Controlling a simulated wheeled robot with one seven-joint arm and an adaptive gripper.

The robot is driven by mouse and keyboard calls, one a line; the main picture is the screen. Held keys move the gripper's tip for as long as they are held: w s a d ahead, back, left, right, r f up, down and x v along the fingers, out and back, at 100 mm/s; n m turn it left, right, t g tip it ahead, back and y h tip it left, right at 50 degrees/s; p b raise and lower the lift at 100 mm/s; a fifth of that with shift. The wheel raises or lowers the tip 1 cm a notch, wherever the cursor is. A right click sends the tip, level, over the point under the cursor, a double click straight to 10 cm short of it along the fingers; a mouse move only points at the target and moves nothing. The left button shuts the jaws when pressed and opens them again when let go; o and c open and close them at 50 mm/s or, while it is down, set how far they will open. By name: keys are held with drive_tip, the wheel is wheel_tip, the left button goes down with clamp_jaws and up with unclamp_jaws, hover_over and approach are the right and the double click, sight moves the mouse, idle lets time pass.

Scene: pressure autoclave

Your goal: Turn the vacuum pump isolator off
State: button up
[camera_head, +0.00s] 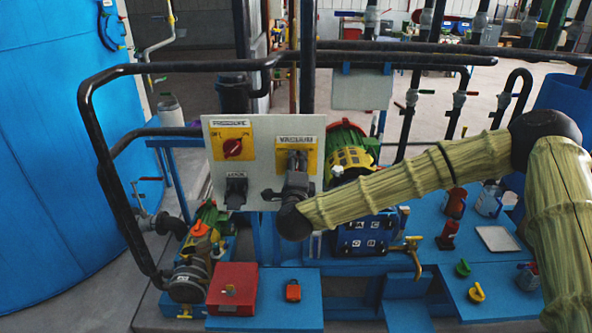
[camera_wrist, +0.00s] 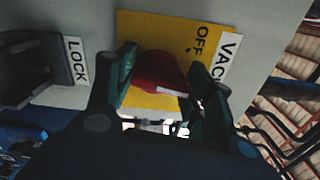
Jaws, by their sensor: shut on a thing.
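The vacuum isolator's yellow plate (camera_head: 311,156) is on the right half of the grey panel (camera_head: 262,133). My gripper (camera_head: 291,184) is in front of that plate and hides its knob in the head view. In the wrist view the red knob (camera_wrist: 156,72) sits between the two fingers of my gripper (camera_wrist: 163,68), which are closed on its sides. A white mark shows on the knob's edge. The word OFF is readable on the yellow plate (camera_wrist: 188,33) beside the knob. Part of the vacuum label (camera_wrist: 228,60) shows, and the other position's wording is hidden.
A similar red pressure knob (camera_head: 232,147) is at the panel's left, with a black lock (camera_head: 236,190) below it. Black pipes (camera_head: 165,68) run around the panel. A red box (camera_head: 233,288) and pump equipment stand below. A large blue tank (camera_head: 70,150) fills the left.

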drive_tip(key=n+b, duration=0.1)
drive_tip(key=n, duration=0.4)
drive_tip(key=shift+a+n, duration=0.15)
drive_tip(key=shift+n, duration=0.15)
drive_tip(key=n+b, duration=0.1)
drive_tip(key=n, duration=0.4)
drive_tip(key=shift+f, duration=0.1)
idle(0.3)
drive_tip(key=o, duration=1)
drive_tip(key=shift+a+f, duration=0.1)
drive_tip(key=s, duration=1.2)
